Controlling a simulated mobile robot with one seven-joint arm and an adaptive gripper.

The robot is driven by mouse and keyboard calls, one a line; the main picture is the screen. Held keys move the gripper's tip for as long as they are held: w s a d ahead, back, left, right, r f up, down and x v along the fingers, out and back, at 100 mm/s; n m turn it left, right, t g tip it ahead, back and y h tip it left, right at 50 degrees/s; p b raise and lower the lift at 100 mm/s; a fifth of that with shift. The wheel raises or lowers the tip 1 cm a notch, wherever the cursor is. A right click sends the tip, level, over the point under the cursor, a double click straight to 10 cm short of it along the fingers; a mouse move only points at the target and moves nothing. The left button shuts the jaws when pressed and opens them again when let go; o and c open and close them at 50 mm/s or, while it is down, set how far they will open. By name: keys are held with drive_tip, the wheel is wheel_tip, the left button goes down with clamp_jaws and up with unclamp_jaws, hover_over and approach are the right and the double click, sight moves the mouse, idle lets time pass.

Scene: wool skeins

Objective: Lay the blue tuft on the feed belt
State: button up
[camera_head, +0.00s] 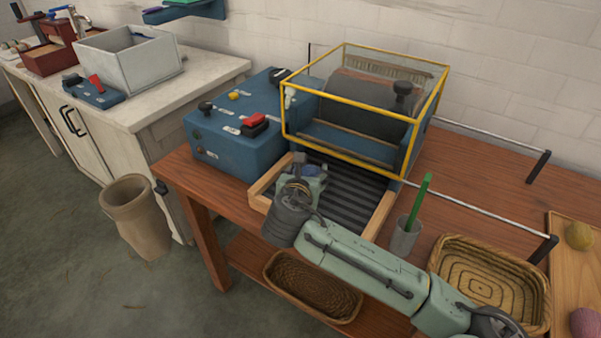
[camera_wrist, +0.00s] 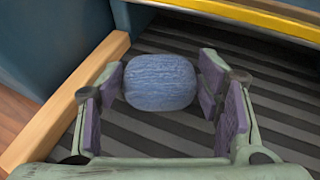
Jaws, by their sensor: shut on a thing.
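The blue tuft (camera_wrist: 160,83) is a rounded, fuzzy wad seen between the two finger pads of my gripper (camera_wrist: 162,88) in the wrist view. My gripper is shut on it. Behind it in the wrist view is the dark ribbed feed belt (camera_wrist: 150,135); whether the tuft touches the belt I cannot tell. In the head view my gripper (camera_head: 312,172) is over the left, near part of the feed belt (camera_head: 345,188), and the tuft is hidden there by my arm.
A wooden rail (camera_head: 275,182) edges the belt at left. A yellow-framed guard (camera_head: 365,104) encloses the drum (camera_head: 365,103) behind the belt. A blue control box (camera_head: 232,137) stands at left. A cup with a green stick (camera_head: 405,238) and a wicker basket (camera_head: 452,270) stand at right.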

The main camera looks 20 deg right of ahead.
drive_tip(key=shift+s+r, duration=0.15)
drive_tip(key=shift+r, duration=0.05)
drive_tip(key=shift+f, duration=0.2)
drive_tip(key=o, duration=0.7)
drive_tip(key=shift+o, duration=0.2)
